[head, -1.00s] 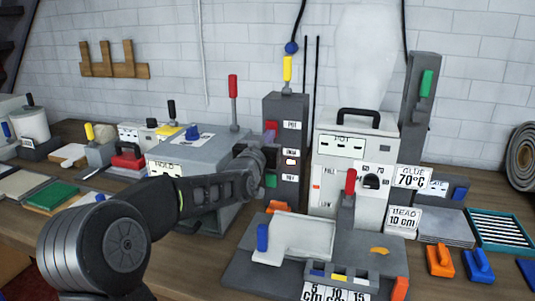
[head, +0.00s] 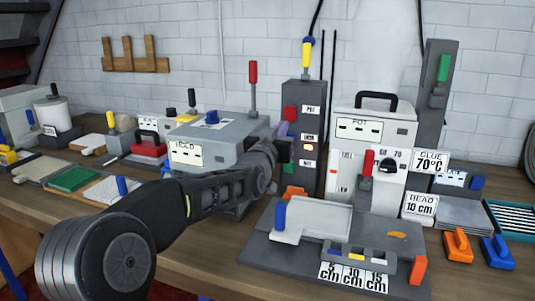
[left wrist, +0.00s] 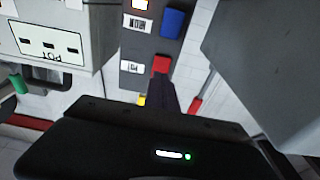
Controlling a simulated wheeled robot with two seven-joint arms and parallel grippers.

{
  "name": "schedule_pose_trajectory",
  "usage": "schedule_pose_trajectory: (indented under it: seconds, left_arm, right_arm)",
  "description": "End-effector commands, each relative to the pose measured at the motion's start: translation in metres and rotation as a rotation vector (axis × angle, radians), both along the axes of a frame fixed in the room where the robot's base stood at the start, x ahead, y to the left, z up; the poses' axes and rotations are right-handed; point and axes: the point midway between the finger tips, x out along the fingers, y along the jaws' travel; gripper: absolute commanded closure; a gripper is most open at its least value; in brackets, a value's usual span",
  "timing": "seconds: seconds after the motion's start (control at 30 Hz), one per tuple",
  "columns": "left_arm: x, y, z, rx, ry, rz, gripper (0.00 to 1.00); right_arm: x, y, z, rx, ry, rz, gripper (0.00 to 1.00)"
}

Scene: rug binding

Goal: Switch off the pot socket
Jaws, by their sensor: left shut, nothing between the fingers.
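The socket tower (head: 312,170) is a grey upright block with several labels and coloured switches. Its top label reads POT (head: 311,110), with a red switch (head: 290,113) to its left. In the left wrist view, apparently upside down, the red switch (left wrist: 160,66) lies just beyond my fingertips, beside a blue switch (left wrist: 173,22). My left gripper (head: 286,150) is shut and empty, in front of the tower and lower than the red switch in the head view. It hides part of the switch column. I cannot tell whether it touches anything. My right gripper is not in view.
The white glue pot unit (head: 375,130) stands right of the tower, and a grey machine (head: 205,135) with a red-topped lever stands left. A grey fixture board (head: 270,250) lies in front. A yellow-collared cable (head: 306,55) rises above the tower.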

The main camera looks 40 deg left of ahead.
Motion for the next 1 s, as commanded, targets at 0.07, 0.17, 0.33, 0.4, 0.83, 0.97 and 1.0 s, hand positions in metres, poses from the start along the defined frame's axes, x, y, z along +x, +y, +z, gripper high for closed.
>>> schedule_pose_trajectory:
  seconds: [0.07,0.17,0.33,0.4,0.83,0.97,1.0]
  left_arm:
    - [-0.014,-0.004,-0.002,0.002,-0.003,0.001,1.00]
    - [-0.031,-0.011,-0.005,0.003,-0.001,0.000,1.00]
    - [-0.061,-0.021,-0.009,0.001,-0.001,0.000,1.00]
    - [-0.070,-0.024,-0.010,0.001,0.000,0.000,1.00]
    - [-0.083,-0.028,-0.011,-0.001,0.002,0.000,1.00]
    - [-0.083,-0.028,-0.011,-0.001,0.002,0.000,1.00]
    - [-0.083,-0.028,-0.011,-0.001,0.002,0.000,1.00]
  right_arm:
    - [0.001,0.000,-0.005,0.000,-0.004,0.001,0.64]
    - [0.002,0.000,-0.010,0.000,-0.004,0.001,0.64]
    - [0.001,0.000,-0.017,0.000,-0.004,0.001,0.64]
    - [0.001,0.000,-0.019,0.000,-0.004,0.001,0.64]
    - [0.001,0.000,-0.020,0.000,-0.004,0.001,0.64]
    - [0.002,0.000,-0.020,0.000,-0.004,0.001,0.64]
    - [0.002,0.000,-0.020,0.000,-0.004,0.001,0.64]
